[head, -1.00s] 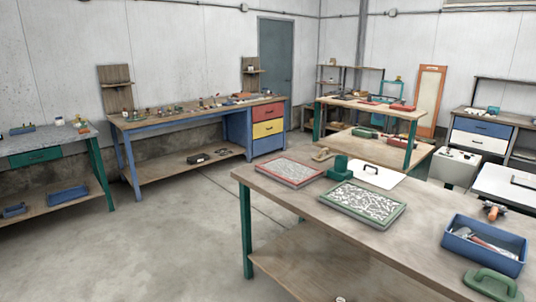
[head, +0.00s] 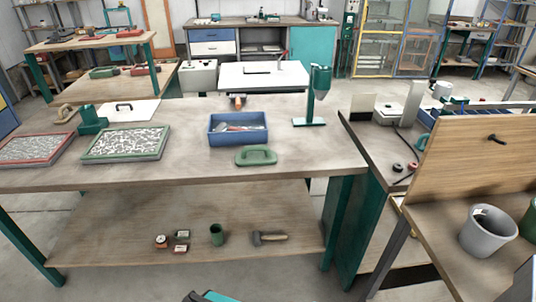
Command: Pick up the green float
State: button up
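The green float (head: 256,156) lies on the wooden workbench (head: 310,160), close to its front edge, in the head view. It is a flat green plate with a raised loop handle on top. It sits just in front of the blue tray (head: 213,136), and nothing covers it. My gripper cannot be made out in the head view. A dark and teal shape at the bottom edge may be part of my own body.
The blue tray holds tools. A green stand (head: 318,95) stands behind right of the float. Two framed panels (head: 125,143) lie at the left. The bench to the float's right is clear. A lower shelf (head: 110,225) holds small items. A grey bucket (head: 487,232) stands at right.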

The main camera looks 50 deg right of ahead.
aim_at(251, 155)
jog(key=z, duration=4.85)
jog(key=i, duration=0.1)
jog(key=u, duration=3.45)
jog(key=k, duration=0.9)
jog(key=u, duration=0.15)
jog(key=i, duration=0.6)
